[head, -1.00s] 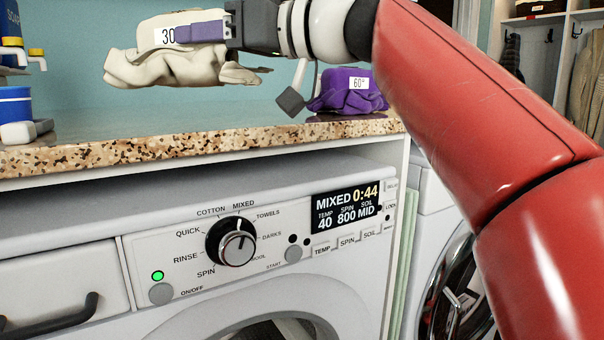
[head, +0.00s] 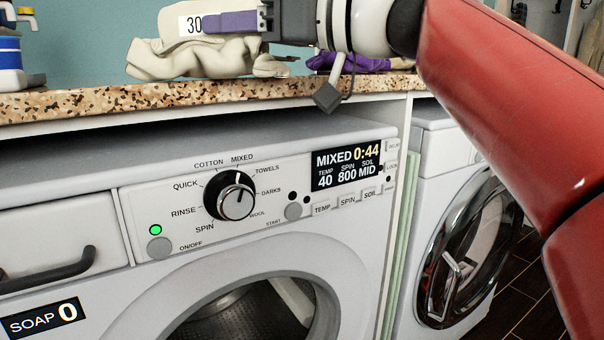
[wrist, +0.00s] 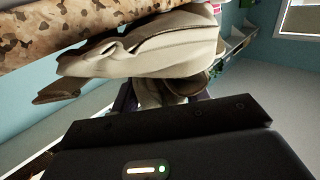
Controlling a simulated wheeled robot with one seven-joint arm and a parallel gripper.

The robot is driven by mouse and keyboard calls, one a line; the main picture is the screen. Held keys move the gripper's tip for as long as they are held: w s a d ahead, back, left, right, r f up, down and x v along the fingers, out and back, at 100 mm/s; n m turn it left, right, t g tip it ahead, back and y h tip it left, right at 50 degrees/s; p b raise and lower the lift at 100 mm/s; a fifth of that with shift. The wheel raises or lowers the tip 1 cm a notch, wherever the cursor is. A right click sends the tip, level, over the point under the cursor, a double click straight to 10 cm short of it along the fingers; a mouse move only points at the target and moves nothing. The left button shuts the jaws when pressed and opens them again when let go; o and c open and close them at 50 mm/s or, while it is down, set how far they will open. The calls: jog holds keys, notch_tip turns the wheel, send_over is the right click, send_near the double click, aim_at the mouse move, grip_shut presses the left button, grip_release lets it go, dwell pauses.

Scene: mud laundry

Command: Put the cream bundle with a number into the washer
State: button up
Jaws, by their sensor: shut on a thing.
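The cream bundle (head: 200,58) with a white tag reading 30 is at the top of the head view, at the front edge of the counter. My gripper (head: 225,22) is shut on it, a purple-grey finger lying across the tag. I cannot tell whether the bundle clears the counter. It also fills the upper middle of the wrist view (wrist: 160,50). The washer (head: 150,215) stands below the counter, its panel showing MIXED 0:44 and a green light lit. Its round opening (head: 245,315) shows the drum inside; the lower part is out of frame.
A purple bundle (head: 350,63) lies on the speckled counter (head: 80,100), partly behind my gripper. Blue bottles (head: 12,60) stand at the left. A second machine with a round glass door (head: 465,255) stands right of the washer. The drawer shows SOAP 0 (head: 45,318).

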jog(key=shift+w+a, duration=0.15)
jog(key=shift+a, duration=0.4)
jog(key=a, duration=0.1)
jog(key=a+p, duration=0.1)
jog(key=w+a+r, duration=0.1)
notch_tip(320, 180, up, 9)
jog(key=shift+p, duration=1.05)
jog(key=shift+s+f, duration=0.1)
jog(key=shift+f, duration=1.05)
jog(key=f, duration=0.2)
jog(key=f+b, duration=0.1)
jog(key=f, duration=0.2)
jog(key=f+b, duration=0.1)
jog(key=f, duration=0.2)
jog(key=shift+s+d, duration=0.1)
jog(key=shift+d, duration=0.3)
jog(key=b+v, duration=0.1)
jog(key=v, duration=0.5)
jog(key=shift+r+b, duration=0.1)
jog(key=shift+b, duration=0.3)
jog(key=shift+d, duration=0.55)
jog(key=shift+s+r, duration=0.1)
